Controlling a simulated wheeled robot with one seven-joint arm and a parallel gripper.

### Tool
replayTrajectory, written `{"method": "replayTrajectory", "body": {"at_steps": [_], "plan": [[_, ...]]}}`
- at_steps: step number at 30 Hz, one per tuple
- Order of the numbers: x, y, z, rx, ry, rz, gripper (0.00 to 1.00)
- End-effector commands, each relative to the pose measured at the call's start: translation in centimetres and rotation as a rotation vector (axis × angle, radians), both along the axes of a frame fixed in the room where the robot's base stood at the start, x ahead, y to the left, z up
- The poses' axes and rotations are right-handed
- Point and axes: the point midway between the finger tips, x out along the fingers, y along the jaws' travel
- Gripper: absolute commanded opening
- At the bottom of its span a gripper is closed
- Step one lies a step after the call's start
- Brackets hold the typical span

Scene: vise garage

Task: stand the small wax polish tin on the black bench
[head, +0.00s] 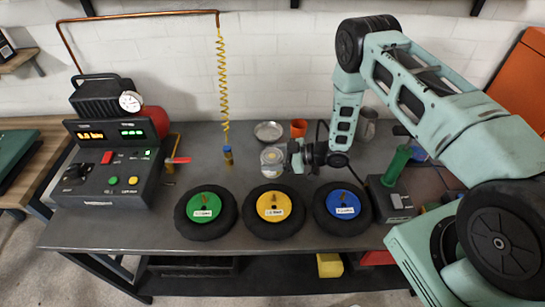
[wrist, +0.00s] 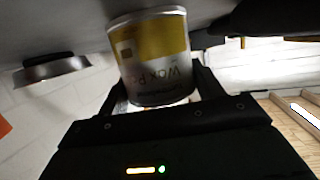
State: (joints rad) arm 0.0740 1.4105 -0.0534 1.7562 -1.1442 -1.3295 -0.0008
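The wax polish tin (head: 272,160) is a short silver can with a yellow band. In the head view it is over the middle of the black bench (head: 150,228), behind the yellow wheel. My gripper (head: 291,156) reaches it from the right. In the wrist view, where the bench is at the top, the tin (wrist: 157,60) fills the space between my fingers (wrist: 160,90), its lettering facing the camera. One finger is on each side, but I cannot tell whether they press on it. The tin's end seems at or close to the bench top; contact is unclear.
Green (head: 207,210), yellow (head: 273,208) and blue (head: 343,205) wheels line the front. A shallow metal dish (head: 268,131), an orange cup (head: 298,128) and a metal mug (head: 367,124) stand behind. A yellow coiled hose (head: 223,85) hangs left of the tin; a control console (head: 105,165) is farther left.

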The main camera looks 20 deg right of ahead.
Motion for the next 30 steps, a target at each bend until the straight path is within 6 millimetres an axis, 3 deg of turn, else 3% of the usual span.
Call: {"method": "replayTrajectory", "body": {"at_steps": [1, 2, 3, 13, 24, 30], "plan": [[0.0, 0.0, 0.0, 0.000, 0.000, 0.000, 0.77], [0.0, 0.0, 0.0, 0.000, 0.000, 0.000, 0.86], [0.0, 0.0, 0.0, 0.000, 0.000, 0.000, 0.88], [0.0, 0.0, 0.5, 0.000, 0.000, 0.000, 0.88], [-2.6, -4.8, 1.7, 0.000, 0.000, -0.002, 0.88], [-3.2, -6.0, 2.6, -0.009, -0.001, -0.003, 0.88]]}}
